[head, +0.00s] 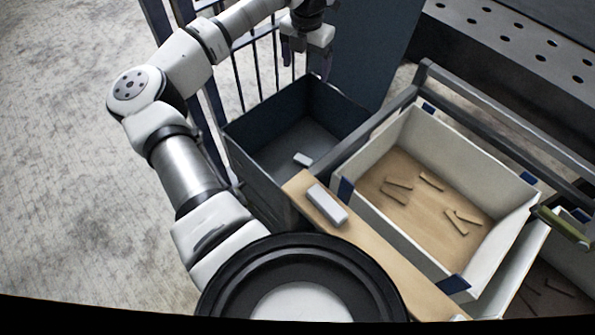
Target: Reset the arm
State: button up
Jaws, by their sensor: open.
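My arm reaches up from the bottom of the head view and bends over at the top. My gripper (307,59) is at the top centre, above the far part of a dark blue open bin (255,175). Its two fingers are apart and point down, and I see nothing between them. The upper end of the gripper is cut off by the frame's top edge.
A small white block (303,159) lies in the dark bin. A grey-white block (327,205) rests on a wooden board (375,255). Right of it, a white-walled box (385,150) holds several thin sticks. Barred fencing (255,65) stands behind the bin. Left floor is clear.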

jog(key=shift+r, duration=0.4)
